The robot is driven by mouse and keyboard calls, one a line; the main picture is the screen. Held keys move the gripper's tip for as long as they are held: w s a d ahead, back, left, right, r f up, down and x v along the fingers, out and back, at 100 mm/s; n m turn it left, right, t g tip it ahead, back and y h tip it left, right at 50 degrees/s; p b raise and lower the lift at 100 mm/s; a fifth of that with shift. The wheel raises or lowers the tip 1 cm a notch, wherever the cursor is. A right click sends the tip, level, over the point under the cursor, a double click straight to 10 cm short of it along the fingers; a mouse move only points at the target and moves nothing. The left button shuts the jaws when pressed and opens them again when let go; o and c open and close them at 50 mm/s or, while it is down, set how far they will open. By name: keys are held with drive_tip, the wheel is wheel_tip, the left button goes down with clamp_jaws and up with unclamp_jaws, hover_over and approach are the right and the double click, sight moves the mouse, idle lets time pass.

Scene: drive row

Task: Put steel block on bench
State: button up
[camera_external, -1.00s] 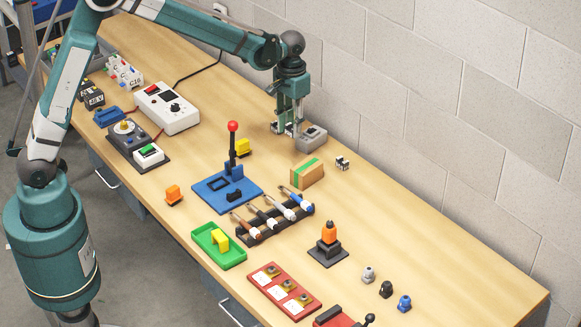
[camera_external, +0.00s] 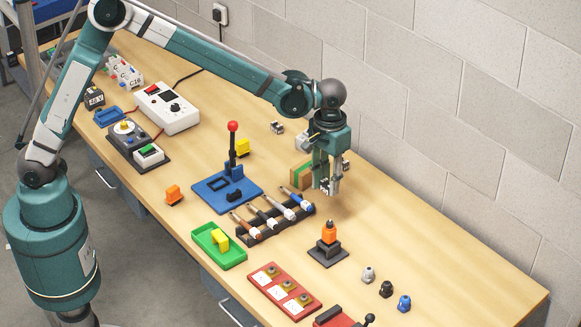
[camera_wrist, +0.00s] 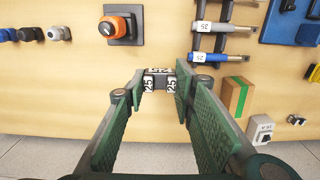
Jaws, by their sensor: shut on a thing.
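My gripper (camera_external: 326,188) is shut on a small steel block (camera_wrist: 159,80) with black-on-white "25" labels. In the wrist view the block sits between the two fingertips (camera_wrist: 160,84). In the external view the fingers largely hide it. The wooden bench (camera_external: 430,230) lies below, and the gripper is over its back half, in front of the cardboard box and behind the orange knob. I cannot tell how large the gap is between the block and the bench top.
The cardboard box (camera_wrist: 235,97) and a grey socket box (camera_wrist: 263,133) stand near the wall. Bare bench lies to the right, with several small knobs (camera_external: 386,289) further forward.

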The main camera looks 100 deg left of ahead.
drive_tip(key=w+d, duration=0.3)
drive_tip(key=d, duration=2)
hover_over(331, 283)
drive_tip(key=shift+f, duration=2.5)
drive_tip(key=shift+f, duration=3.1)
drive_tip(key=shift+f, duration=0.15)
drive_tip(key=shift+f, duration=1.75)
drive_tip(key=shift+f+b, duration=0.15)
drive_tip(key=shift+b, duration=0.15)
